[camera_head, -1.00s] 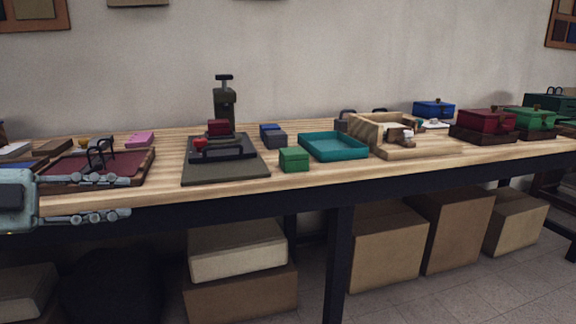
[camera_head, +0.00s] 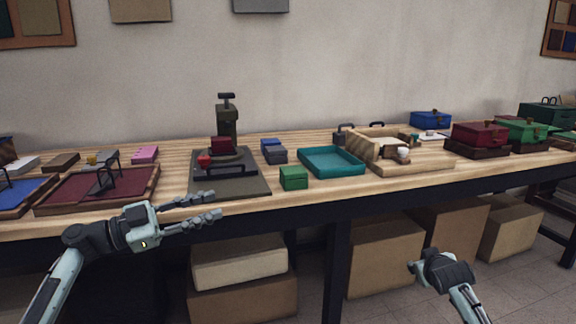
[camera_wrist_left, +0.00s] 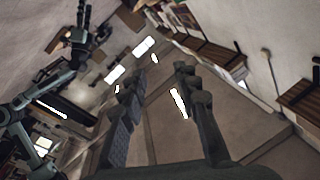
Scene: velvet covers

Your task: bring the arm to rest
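My left gripper (camera_head: 212,208) is in front of the table's front edge in the head view, its two fingers pointing right. The fingers are apart with nothing between them. The left wrist view also shows the open, empty fingers (camera_wrist_left: 158,85), with only room behind them. My right arm comes in from the bottom right of the head view. Its end (camera_head: 438,268) is in front of the boxes under the table, and its finger opening cannot be made out. An arm of mine also shows at the left of the left wrist view.
The wooden table (camera_head: 330,189) carries a dark press (camera_head: 227,125), a green block (camera_head: 293,178), a teal tray (camera_head: 333,173), a wooden frame (camera_head: 425,166) and a maroon tray (camera_head: 130,190). Cardboard boxes (camera_head: 385,258) stand beneath. Open air lies between my two arms.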

